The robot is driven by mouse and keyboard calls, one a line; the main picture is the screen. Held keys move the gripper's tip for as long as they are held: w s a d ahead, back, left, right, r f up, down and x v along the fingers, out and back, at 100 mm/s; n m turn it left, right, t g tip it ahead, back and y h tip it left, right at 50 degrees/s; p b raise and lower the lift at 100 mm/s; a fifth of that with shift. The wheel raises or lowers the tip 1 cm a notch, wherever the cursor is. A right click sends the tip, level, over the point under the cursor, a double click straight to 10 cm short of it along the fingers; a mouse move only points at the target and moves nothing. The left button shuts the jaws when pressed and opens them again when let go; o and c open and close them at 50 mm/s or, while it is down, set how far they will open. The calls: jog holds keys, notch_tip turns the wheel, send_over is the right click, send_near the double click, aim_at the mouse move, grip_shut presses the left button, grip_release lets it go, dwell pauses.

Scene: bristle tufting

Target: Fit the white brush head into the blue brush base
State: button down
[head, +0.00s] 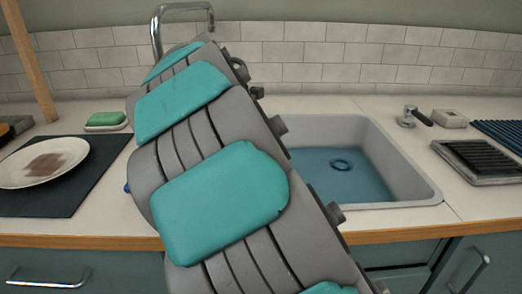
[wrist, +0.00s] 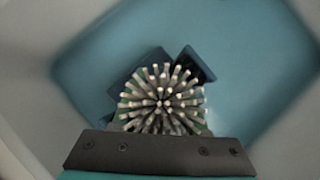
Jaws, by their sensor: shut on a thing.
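The brush head (wrist: 163,98) shows in the wrist view as a round tuft of pale white bristles pointing at the camera, with a little green at its sides. My gripper (wrist: 160,145) is shut on it; a dark bar with screws crosses below the bristles. Dark blue angular parts (wrist: 196,64) show just behind the tuft, probably the blue brush base; I cannot tell whether they touch the head. In the head view my arm hides the gripper and the brush head. A small dark blue ring (head: 341,164) lies in the sink; I cannot tell whether it is the base or a drain.
The sink (head: 415,185) has a blue floor or water. A plate (head: 20,172) with a brown stain lies on a dark mat (head: 85,190) at left. A green sponge (head: 106,118) sits behind. A dark rack (head: 480,158) stands at right. The tap (head: 157,40) rises behind my arm.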

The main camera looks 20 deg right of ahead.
dwell(0.4)
jog(key=shift+c, duration=1.8)
grip_release()
